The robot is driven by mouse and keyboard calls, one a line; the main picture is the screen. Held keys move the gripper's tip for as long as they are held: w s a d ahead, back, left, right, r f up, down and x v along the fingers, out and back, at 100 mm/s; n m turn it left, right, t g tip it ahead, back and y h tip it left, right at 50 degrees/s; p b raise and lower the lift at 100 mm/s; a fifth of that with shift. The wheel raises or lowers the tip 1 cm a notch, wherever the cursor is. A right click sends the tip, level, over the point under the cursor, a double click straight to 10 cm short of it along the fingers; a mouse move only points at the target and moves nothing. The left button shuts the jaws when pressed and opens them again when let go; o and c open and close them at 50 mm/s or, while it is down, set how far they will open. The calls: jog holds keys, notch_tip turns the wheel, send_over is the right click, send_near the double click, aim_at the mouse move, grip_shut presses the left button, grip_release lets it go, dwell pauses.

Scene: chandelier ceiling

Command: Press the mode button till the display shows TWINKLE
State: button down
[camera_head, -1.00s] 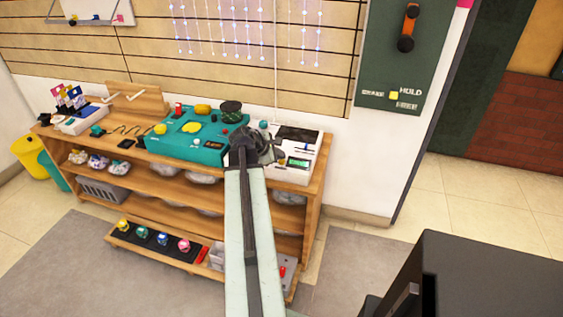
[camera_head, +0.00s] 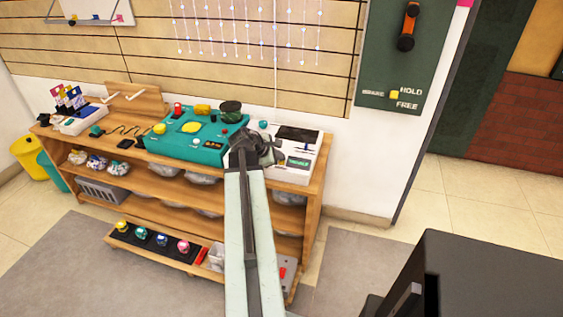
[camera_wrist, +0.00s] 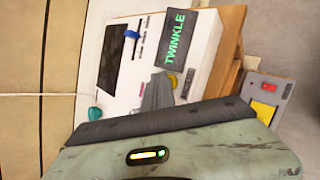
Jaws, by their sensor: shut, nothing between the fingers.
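The white control box (camera_head: 283,174) stands at the right end of the wooden shelf's top. In the wrist view the box (camera_wrist: 205,45) has a dark display (camera_wrist: 174,38) that reads TWINKLE in green letters, turned sideways. The display also shows small in the head view (camera_head: 299,162). My gripper (camera_wrist: 158,90) is shut and empty, its tip over the box's face close to a yellow button (camera_wrist: 172,78). I cannot tell whether it touches a button, or which one is the mode button. In the head view my gripper (camera_head: 272,152) hides part of the box.
A teal console (camera_head: 185,140) stands left of the white box. A teal knob (camera_wrist: 95,113) and a blue slider (camera_wrist: 131,34) are near my gripper. Strands of lights (camera_head: 245,35) hang on the wall above. A dark cabinet (camera_head: 490,275) stands at the front right.

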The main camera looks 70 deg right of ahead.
aim_at(280, 162)
jog(key=shift+r, duration=0.1)
jog(key=shift+r+p, duration=0.8)
jog(key=shift+p, duration=0.1)
notch_tip(280, 162, up, 5)
jog(key=p, duration=0.5)
dwell(0.5)
